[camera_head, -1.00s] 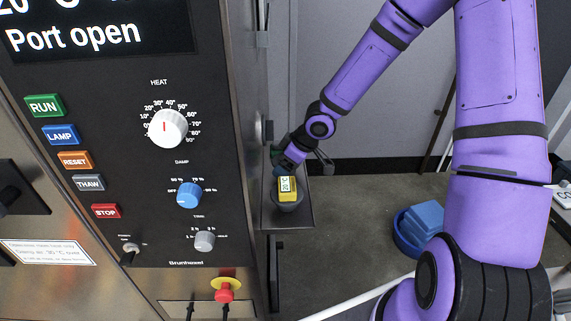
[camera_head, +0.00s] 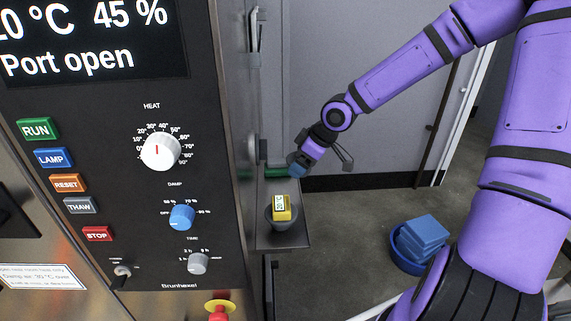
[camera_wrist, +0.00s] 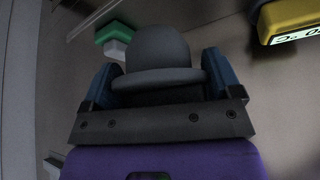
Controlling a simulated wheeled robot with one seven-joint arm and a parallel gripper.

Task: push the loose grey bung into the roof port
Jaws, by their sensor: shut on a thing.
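The grey bung (camera_wrist: 157,48) is in my gripper, its rounded body and wider flange showing between the two blue fingers in the wrist view. My gripper (camera_wrist: 162,78) is shut on it. In the head view my gripper (camera_head: 300,161) is beside the chamber, above and behind the small side shelf (camera_head: 262,238); the bung cannot be made out there. The roof port is not in view. The chamber display (camera_head: 85,45) reads "Port open".
A green object (camera_head: 277,171) lies at the shelf's back, close to my gripper. A blue tub (camera_head: 408,261) with blue blocks stands on the floor. Above the shelf is free room.

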